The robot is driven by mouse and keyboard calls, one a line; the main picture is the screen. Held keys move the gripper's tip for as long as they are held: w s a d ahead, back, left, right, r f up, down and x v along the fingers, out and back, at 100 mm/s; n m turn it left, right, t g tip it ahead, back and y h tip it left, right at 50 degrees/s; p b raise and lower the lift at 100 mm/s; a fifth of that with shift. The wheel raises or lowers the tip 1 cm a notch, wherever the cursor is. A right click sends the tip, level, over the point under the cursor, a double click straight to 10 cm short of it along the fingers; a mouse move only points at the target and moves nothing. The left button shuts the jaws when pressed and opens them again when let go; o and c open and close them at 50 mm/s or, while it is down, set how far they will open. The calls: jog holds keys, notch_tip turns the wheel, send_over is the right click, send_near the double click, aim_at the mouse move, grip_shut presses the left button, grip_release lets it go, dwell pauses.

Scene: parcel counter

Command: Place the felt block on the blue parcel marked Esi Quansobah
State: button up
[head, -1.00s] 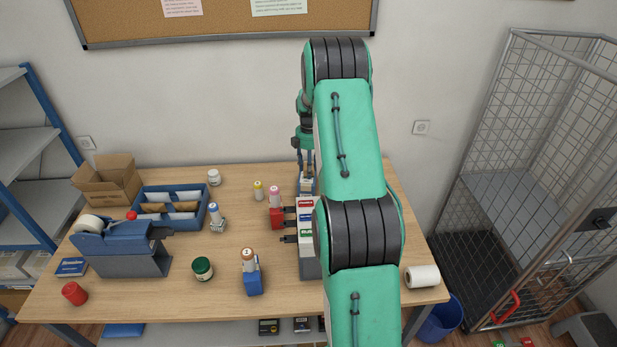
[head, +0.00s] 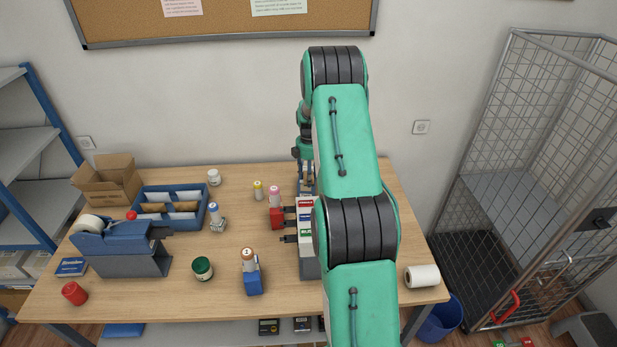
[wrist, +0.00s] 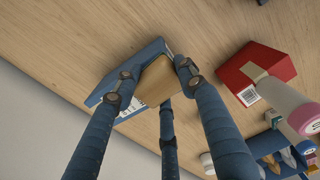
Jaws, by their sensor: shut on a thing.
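My gripper (wrist: 153,85) is shut on a tan block (wrist: 157,80), which I take to be the felt block. In the wrist view the block is between the blue fingers, in front of a blue parcel (wrist: 112,82) with a white label edge. The block looks on or just above the parcel; I cannot tell whether they touch. In the head view the blue parcel (head: 306,194) lies near the back of the table, partly hidden by my gripper and arm. No name on it is legible.
A red parcel (wrist: 262,68) lies right of the blue one in the wrist view, a pink-topped stamp (head: 274,195) near it. A rack with coloured labels (head: 307,225) stands in front. Another blue box (head: 253,284) is nearer the front. The table's left-middle has bare wood.

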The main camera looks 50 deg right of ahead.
jog(key=o, duration=1.2)
jog(key=shift+r, duration=0.1)
notch_tip(320, 180, up, 12)
jog(key=shift+f, duration=0.1)
dwell(0.3)
dwell(0.4)
